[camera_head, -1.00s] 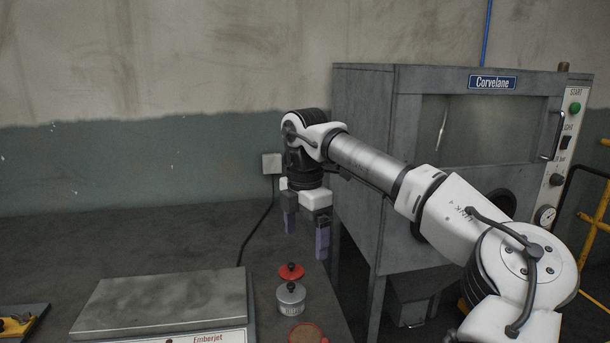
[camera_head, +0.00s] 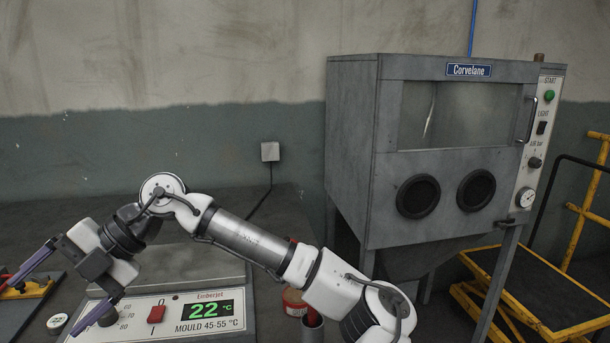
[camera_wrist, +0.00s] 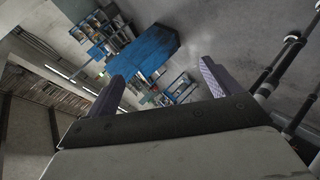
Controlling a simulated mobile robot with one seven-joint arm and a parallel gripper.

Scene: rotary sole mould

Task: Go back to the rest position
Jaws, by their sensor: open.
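My gripper (camera_head: 42,309) is at the lower left of the head view, tilted, with its two purple fingers spread apart and nothing between them. It is in front of the left part of the Emberjet heater (camera_head: 212,322), partly covering its front panel. In the wrist view my gripper (camera_wrist: 161,70) also shows open and empty, with a blue structure and the room far beyond the fingers. My arm runs across the lower middle of the head view and hides part of the heater plate and bench.
The heater display (camera_head: 204,310) reads 22 °C. A red-and-white pot (camera_head: 294,302) stands right of the heater, partly behind my arm. The grey Corvelane cabinet (camera_head: 350,160) stands to the right, with yellow steps (camera_head: 540,300) beside it. A dark tray (camera_head: 20,312) lies far left.

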